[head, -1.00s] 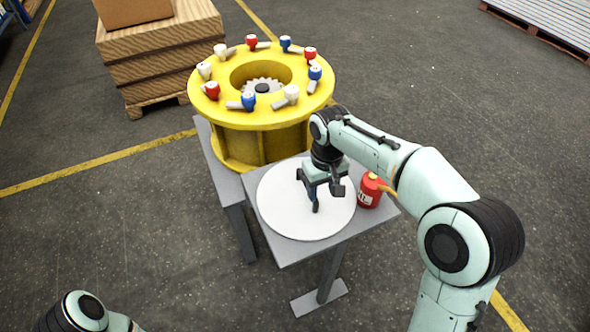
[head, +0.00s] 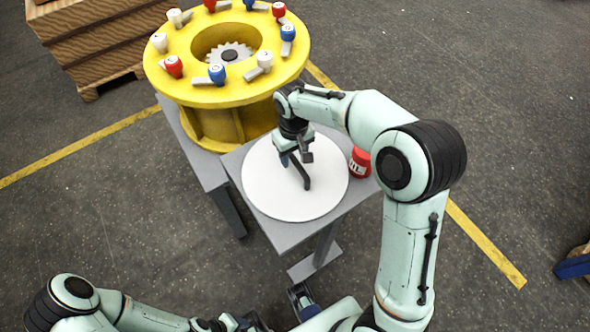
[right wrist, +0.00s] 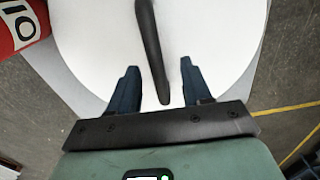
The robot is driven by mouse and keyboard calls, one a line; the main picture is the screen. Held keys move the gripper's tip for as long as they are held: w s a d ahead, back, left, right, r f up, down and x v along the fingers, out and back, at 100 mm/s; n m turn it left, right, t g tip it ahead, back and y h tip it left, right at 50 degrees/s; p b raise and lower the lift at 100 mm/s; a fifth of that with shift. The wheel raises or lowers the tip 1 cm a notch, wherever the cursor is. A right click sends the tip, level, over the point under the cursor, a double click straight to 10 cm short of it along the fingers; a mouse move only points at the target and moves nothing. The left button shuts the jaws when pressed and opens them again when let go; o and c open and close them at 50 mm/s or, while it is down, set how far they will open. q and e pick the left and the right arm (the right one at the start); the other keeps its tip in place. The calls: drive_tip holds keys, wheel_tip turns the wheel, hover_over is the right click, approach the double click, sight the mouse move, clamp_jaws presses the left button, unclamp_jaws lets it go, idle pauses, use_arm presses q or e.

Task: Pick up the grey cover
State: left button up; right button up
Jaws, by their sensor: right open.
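The grey cover is a pale, almost white round disc (head: 265,195) lying flat on a small grey table. A dark bar-like handle (head: 301,175) stands out over it. My right gripper (head: 296,158) is above the disc, pointing down, open. In the right wrist view the handle (right wrist: 150,45) runs between the two spread fingers (right wrist: 159,68), over the pale disc (right wrist: 90,40). I cannot tell whether a finger touches it. My left arm comes in at the bottom left; its gripper, at the bottom edge, is unclear.
A red canister (head: 360,162) stands on the table (head: 284,232) just right of the disc; it also shows in the right wrist view (right wrist: 20,25). A yellow flanged drum (head: 170,75) with red, white and blue pieces stands behind. A wooden crate (head: 95,45) is at the back left.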

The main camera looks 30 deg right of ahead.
sight(295, 159)
drive_tip(key=shift+d+f, duration=0.2)
drive_tip(key=shift+f, duration=2.35)
drive_tip(key=shift+f+b, duration=0.15)
drive_tip(key=shift+b, duration=0.15)
drive_tip(key=shift+s, duration=0.1)
clamp_jaws()
